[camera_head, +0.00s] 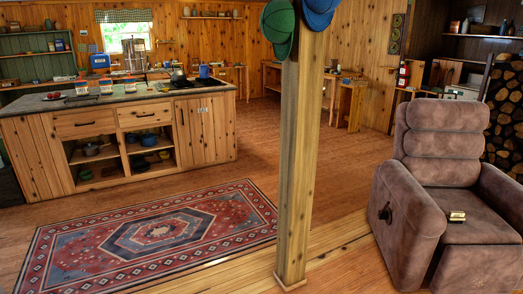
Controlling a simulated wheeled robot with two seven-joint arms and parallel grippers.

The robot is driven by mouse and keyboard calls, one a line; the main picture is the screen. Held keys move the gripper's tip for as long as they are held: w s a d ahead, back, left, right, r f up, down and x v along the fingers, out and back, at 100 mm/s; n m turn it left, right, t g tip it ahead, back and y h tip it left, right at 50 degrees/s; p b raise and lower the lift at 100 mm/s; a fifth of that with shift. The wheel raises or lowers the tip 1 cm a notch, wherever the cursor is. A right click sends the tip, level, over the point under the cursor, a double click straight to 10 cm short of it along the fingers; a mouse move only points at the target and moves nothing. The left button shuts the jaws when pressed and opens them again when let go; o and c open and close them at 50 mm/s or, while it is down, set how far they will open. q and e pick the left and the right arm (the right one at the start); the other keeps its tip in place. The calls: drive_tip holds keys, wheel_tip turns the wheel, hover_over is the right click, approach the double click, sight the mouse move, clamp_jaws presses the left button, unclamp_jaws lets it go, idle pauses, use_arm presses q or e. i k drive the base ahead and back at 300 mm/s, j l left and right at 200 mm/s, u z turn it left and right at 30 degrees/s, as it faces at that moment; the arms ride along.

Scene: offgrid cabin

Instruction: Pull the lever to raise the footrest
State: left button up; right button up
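A brown padded recliner (445,150) stands at the right, facing toward me. A dark lever (385,213) sits on the outer side of its left armrest as pictured. The front panel (480,268) of the chair, where a footrest would be, hangs down below the seat and is cut off by the lower edge. A small gold-coloured object (457,216) lies on the seat. Neither of my grippers is in view.
A wooden post (298,150) with green and blue caps stands between the kitchen island (207,128) and the recliner. A patterned red rug (150,235) lies at the left. Plank floor (345,235) is clear between post and chair. Stacked firewood (505,115) is behind the chair.

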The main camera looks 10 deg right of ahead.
sight(382, 214)
drive_tip(key=i+l+z, duration=0.15)
drive_tip(key=i+z, duration=0.85)
drive_tip(key=i+j+z, duration=0.25)
drive_tip(key=i+z, duration=0.25)
